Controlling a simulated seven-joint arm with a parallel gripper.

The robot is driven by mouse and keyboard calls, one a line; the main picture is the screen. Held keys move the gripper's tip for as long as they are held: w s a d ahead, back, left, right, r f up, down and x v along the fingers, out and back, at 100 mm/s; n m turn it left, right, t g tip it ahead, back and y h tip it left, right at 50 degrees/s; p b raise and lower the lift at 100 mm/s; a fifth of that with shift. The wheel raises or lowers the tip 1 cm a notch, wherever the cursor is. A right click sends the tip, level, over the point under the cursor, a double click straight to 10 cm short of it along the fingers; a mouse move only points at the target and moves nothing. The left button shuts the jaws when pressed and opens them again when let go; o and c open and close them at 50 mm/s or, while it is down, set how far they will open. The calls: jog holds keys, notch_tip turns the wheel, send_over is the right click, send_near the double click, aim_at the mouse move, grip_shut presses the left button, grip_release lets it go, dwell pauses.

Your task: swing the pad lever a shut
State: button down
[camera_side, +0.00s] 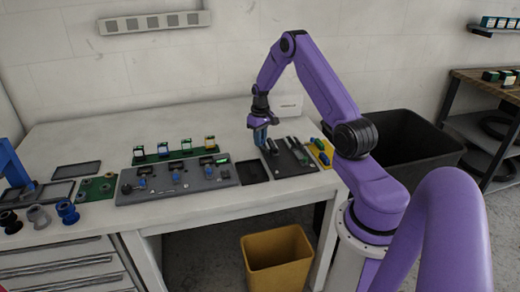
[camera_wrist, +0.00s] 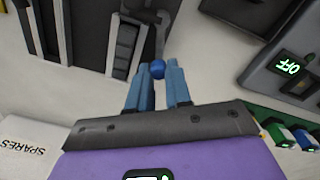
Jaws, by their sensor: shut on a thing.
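My gripper (camera_side: 261,138) is over the left part of the dark tool tray (camera_side: 303,166) on the bench. In the wrist view its two blue fingers are closed around a small blue ball (camera_wrist: 157,69). The tray, with long dark and grey tools, lies beyond the fingertips in that view. The grey panel (camera_side: 219,184) carries several small blue parts and stands left of my gripper, apart from it. It also shows at the upper right of the wrist view (camera_wrist: 265,35), with a display reading OFF. I cannot tell which part is pad lever a.
An empty black tray (camera_side: 252,172) lies between the panel and the tool tray. A green rack (camera_side: 160,157) with several small blocks stands behind the panel. A white SPARES box (camera_wrist: 30,146) is near the lower left. A yellow bin (camera_side: 277,262) is on the floor.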

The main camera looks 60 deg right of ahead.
jog(key=c, duration=1.2)
grip_release()
jog(key=shift+s+d+f, duration=0.1)
jog(key=shift+s+f, duration=0.35)
jog(key=shift+s, duration=0.05)
jog(key=shift+o, duration=0.2)
jog(key=shift+w, duration=0.15)
jog(key=shift+w+r, duration=0.2)
jog(key=shift+r, duration=3.75)
jog(key=shift+a, duration=0.25)
